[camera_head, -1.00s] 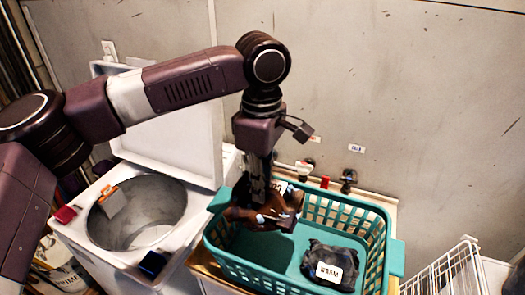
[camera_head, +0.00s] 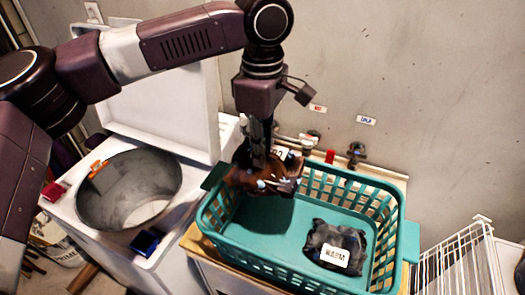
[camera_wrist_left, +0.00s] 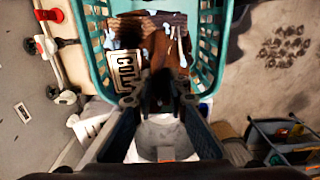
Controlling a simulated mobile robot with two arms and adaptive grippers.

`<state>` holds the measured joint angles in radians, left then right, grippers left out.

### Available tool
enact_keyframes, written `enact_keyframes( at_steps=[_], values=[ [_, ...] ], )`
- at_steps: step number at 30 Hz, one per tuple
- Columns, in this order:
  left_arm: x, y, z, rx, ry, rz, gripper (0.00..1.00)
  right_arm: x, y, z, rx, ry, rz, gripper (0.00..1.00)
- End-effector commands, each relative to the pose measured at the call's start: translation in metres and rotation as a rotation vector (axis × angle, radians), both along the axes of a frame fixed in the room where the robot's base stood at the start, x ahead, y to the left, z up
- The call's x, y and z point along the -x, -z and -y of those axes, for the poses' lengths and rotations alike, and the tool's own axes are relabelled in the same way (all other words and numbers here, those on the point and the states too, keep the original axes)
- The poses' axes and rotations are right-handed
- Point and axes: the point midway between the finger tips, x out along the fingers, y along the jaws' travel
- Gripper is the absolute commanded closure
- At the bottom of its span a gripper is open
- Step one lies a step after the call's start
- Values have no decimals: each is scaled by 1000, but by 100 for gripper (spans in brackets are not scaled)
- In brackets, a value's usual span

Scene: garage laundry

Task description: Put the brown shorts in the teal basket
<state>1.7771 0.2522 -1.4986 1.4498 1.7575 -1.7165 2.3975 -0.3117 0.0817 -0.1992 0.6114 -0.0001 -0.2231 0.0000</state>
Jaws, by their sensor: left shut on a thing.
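The brown shorts (camera_head: 250,172), with pale blue patches and a white tag, hang bunched in my left gripper (camera_head: 262,165). In the left wrist view the gripper (camera_wrist_left: 158,98) is shut on the brown shorts (camera_wrist_left: 160,58), and the tag reads "COLD". The teal basket (camera_head: 281,269) stands below. The shorts are over its left end, above the basket floor, and their shadow falls inside. The basket rim also shows in the left wrist view (camera_wrist_left: 92,45). My right gripper is not in view.
A dark folded garment (camera_head: 334,240) tagged "WARM" lies in the basket's right half. An open top-loading washer (camera_head: 160,240) stands left. Wall taps (camera_head: 356,152) are behind the basket. A white wire rack (camera_head: 455,262) is at right.

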Motion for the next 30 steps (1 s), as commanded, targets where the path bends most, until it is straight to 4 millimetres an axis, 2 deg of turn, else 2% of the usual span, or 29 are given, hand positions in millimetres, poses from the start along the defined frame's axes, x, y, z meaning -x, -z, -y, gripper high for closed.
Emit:
enact_keyframes(
  at_steps=[1, 6, 8, 19, 30],
  values=[
    [0, 9, 0, 1, 0, 2, 100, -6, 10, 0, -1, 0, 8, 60],
    [0, 22, 0, 1, 1, 2, 100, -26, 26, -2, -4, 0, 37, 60],
    [0, 27, 0, 0, 1, 2, 100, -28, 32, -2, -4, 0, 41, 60],
    [1, 60, 0, 1, 2, -2, 100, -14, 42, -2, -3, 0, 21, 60],
    [1, 97, 0, 1, 2, -1, 100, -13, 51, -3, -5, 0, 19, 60]
  ],
)
